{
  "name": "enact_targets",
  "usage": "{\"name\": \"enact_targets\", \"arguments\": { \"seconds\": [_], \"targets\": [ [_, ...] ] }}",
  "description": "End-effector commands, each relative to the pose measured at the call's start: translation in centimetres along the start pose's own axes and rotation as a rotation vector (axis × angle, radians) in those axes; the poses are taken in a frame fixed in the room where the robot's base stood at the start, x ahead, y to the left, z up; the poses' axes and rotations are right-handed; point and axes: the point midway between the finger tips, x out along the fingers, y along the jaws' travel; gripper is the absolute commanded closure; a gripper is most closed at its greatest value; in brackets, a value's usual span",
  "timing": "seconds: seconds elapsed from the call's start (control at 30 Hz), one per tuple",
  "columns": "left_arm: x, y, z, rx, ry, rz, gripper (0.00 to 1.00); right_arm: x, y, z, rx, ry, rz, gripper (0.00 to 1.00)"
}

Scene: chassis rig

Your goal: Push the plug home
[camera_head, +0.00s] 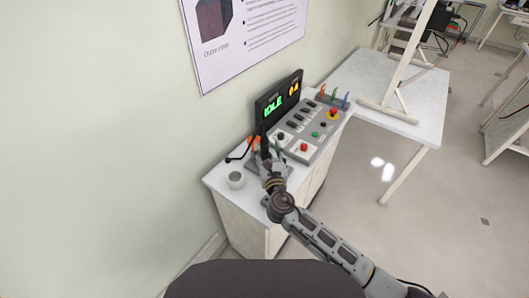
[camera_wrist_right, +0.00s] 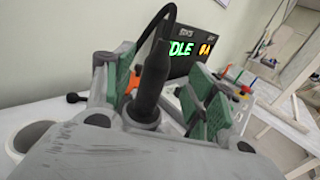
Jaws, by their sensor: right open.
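The black plug (camera_wrist_right: 153,80) stands roughly upright in the wrist view, with its black cable arching up from its top and over to the left. My right gripper (camera_head: 269,160) is open above the left end of the white bench. In the wrist view its green-padded fingers (camera_wrist_right: 165,82) stand on either side of the plug, with visible gaps. My left gripper is out of view.
A grey control panel (camera_head: 297,147) with buttons and switches lies just right of my gripper. Behind it a black display (camera_head: 279,100) reads IDLE in green. A white cup (camera_head: 236,180) stands close on the left. A white table (camera_head: 414,92) is at the back right.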

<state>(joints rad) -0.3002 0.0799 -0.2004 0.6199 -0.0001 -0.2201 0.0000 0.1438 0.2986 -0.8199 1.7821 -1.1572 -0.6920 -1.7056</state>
Motion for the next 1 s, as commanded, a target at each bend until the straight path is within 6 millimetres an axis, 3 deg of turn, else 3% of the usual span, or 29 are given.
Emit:
{"name": "enact_targets", "arguments": {
  "seconds": [0.43, 1.0],
  "targets": [
    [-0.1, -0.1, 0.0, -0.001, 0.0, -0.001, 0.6, 0.4, 0.0, 0.1, 0.0, 0.0, 0.0, 0.44],
    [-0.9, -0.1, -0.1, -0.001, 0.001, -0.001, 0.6, 4.9, 0.3, 0.2, -0.001, 0.0, 0.0, 0.44]
  ]
}}
